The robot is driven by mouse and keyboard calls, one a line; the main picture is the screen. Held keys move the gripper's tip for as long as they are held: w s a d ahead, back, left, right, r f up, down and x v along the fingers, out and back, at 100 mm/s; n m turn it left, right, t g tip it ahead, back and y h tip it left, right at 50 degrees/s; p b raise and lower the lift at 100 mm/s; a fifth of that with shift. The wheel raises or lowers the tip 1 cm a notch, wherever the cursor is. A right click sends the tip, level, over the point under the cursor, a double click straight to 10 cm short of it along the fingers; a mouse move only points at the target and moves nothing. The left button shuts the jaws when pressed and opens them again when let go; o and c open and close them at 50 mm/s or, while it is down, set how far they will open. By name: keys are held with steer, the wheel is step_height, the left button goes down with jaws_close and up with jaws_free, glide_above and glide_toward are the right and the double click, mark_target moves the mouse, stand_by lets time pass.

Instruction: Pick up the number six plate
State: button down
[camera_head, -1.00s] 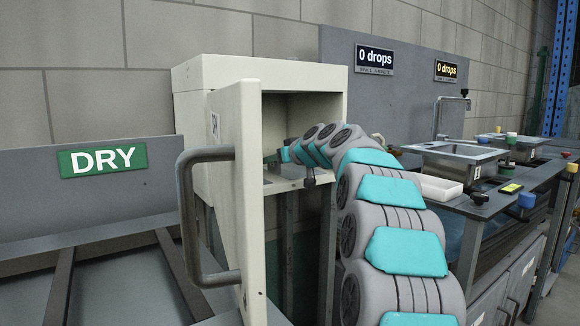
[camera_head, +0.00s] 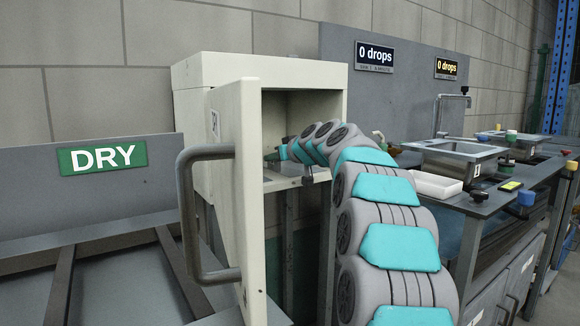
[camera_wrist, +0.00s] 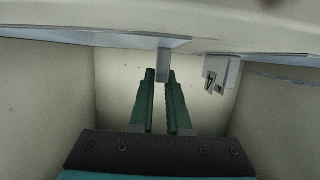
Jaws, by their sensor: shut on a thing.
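My gripper (camera_head: 278,155) reaches into the open cream cabinet (camera_head: 205,75), its tips partly hidden behind the open door. In the wrist view, its green fingers (camera_wrist: 162,76) are closed on a small grey tab (camera_wrist: 163,60), which hangs from a grey edge across the top. No number six is legible, so I cannot tell whether the tab belongs to the number six plate.
The cabinet door (camera_head: 238,200) stands open with a large grey handle (camera_head: 182,215), close left of my arm. A DRY rack (camera_head: 60,215) lies to the left. Sink basins (camera_head: 455,150) and a white tray (camera_head: 433,186) stand on the right counter.

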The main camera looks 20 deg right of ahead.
steer(key=shift+r, duration=0.1)
stand_by(0.3)
steer(key=shift+s+r, duration=0.2)
steer(key=shift+r, duration=3.35)
steer(key=shift+s+d+f, duration=0.15)
steer(key=shift+s, duration=0.4)
steer(key=s+d+b, duration=0.1)
steer(key=s, duration=0.8)
steer(key=s+d+b, duration=0.2)
steer(key=s, duration=0.7)
steer(key=shift+d, duration=0.3)
